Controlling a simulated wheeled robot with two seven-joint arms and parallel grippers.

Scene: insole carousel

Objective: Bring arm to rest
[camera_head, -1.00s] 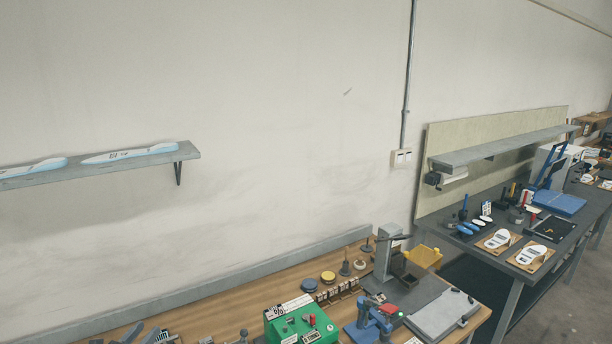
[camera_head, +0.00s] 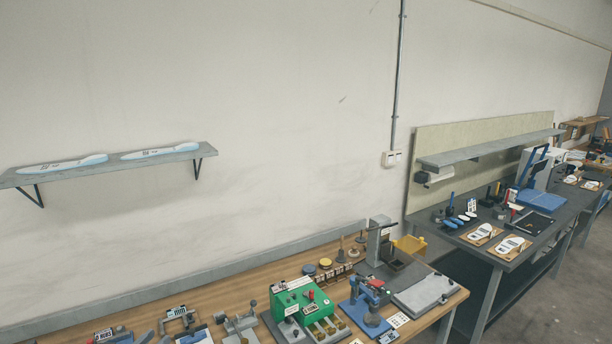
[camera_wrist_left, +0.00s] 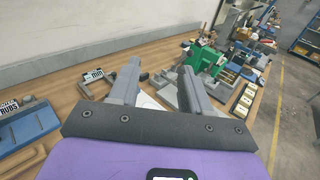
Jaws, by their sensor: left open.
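My left gripper (camera_wrist_left: 159,68) shows in the left wrist view with its two grey fingers apart and nothing between them. It is over the wooden workbench (camera_wrist_left: 60,62), and its fingers point across the bench towards several fixtures. The workbench also shows in the head view (camera_head: 215,296). I cannot clearly make out the left gripper at the lower edge of the head view. My right gripper is in neither view.
A green machine (camera_head: 286,296), a blue press (camera_head: 368,312) and grey fixtures (camera_head: 240,325) crowd the bench front. A wall shelf (camera_head: 150,163) holds two insole-like pieces. A dark table (camera_head: 470,255) stands right. A blue tray (camera_wrist_left: 28,127) lies left in the wrist view.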

